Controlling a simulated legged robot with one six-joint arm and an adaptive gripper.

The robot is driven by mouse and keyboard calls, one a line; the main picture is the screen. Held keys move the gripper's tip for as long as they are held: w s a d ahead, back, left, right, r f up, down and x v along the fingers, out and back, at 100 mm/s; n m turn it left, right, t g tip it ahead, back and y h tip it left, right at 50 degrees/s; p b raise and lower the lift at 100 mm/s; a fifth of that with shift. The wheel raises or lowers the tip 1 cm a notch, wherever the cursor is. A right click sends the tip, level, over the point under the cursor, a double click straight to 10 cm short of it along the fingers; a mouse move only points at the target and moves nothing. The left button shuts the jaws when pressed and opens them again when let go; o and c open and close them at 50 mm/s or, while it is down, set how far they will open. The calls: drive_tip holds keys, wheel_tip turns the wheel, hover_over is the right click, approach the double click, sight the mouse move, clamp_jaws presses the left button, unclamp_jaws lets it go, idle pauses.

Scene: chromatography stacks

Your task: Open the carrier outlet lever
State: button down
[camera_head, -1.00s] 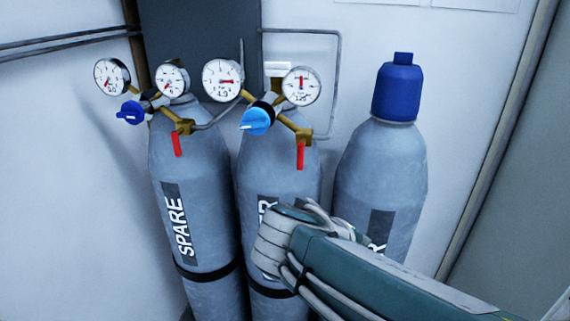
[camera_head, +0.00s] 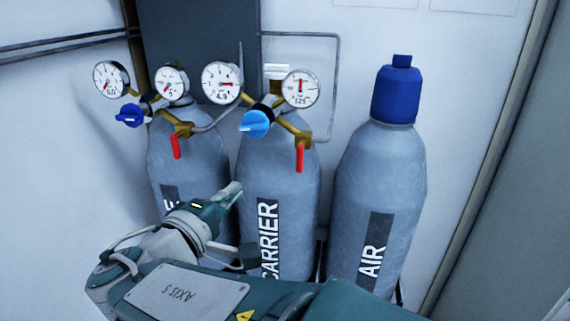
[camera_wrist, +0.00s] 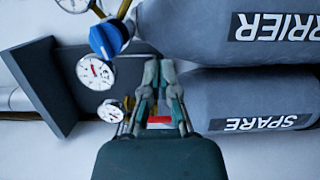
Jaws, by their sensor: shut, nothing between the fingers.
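The carrier outlet lever (camera_head: 300,157) is red and hangs straight down from the brass outlet of the carrier regulator in the head view. The carrier cylinder (camera_head: 285,180) is the middle one, labelled CARRIER, and its label also shows in the wrist view (camera_wrist: 275,27). My gripper (camera_head: 236,188) is shut and empty, in front of the gap between the spare and carrier cylinders, below and left of the carrier lever and apart from it. Its closed fingers also show in the wrist view (camera_wrist: 158,68). The carrier lever is not visible there.
The spare outlet lever (camera_head: 176,146) is a similar red handle at left; a red piece (camera_wrist: 160,121) behind my fingers is probably it. Light blue knob (camera_head: 256,124), dark blue knob (camera_head: 130,115) and gauges crowd above. The capped air cylinder (camera_head: 378,190) stands right.

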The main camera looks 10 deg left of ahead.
sight(300, 159)
drive_tip(key=w+d, duration=0.7)
drive_tip(key=w, duration=0.2)
drive_tip(key=shift+a, duration=0.15)
idle(0.4)
